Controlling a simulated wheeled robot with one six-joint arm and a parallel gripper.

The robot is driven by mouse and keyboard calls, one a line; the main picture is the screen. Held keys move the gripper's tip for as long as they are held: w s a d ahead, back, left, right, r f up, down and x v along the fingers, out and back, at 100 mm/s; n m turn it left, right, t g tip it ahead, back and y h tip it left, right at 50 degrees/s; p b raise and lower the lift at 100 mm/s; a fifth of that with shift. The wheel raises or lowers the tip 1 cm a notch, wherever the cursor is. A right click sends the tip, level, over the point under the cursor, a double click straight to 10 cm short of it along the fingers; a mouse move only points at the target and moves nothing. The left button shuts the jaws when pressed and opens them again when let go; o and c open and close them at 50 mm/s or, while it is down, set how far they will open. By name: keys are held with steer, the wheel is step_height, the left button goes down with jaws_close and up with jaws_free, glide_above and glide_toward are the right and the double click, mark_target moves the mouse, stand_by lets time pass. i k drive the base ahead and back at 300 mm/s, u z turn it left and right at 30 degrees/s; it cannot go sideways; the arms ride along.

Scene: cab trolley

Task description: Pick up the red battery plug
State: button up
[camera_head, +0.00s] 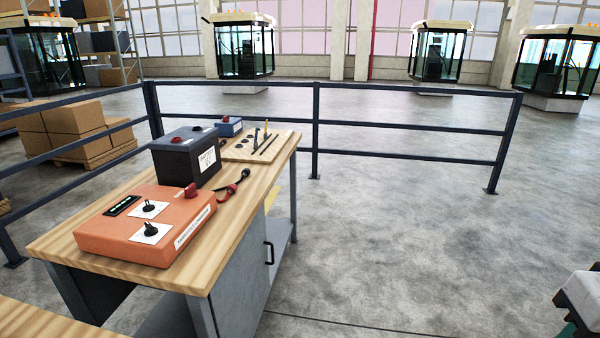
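Another red piece (191,190) shows at the back edge of the orange box (130,236). I cannot tell for sure which of these is the battery plug. A pale and dark part at the lower right edge looks like mine. No gripper fingers can be made out, and nothing of mine touches the bench.
The wooden bench (205,272) carries the orange box with two black knobs, a tool board (243,153) and a small blue box (229,127). A dark railing (316,130) runs behind it. Cartons (62,128) stand at left. The floor to the right is clear.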

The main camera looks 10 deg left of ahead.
mark_target(231, 189)
steer(key=z, duration=0.2)
steer(key=i, duration=1.1)
steer(key=u, duration=0.55)
steer(key=i, duration=0.8)
steer(key=u, duration=1.1)
steer(key=i, duration=0.4)
steer(key=u, duration=0.3)
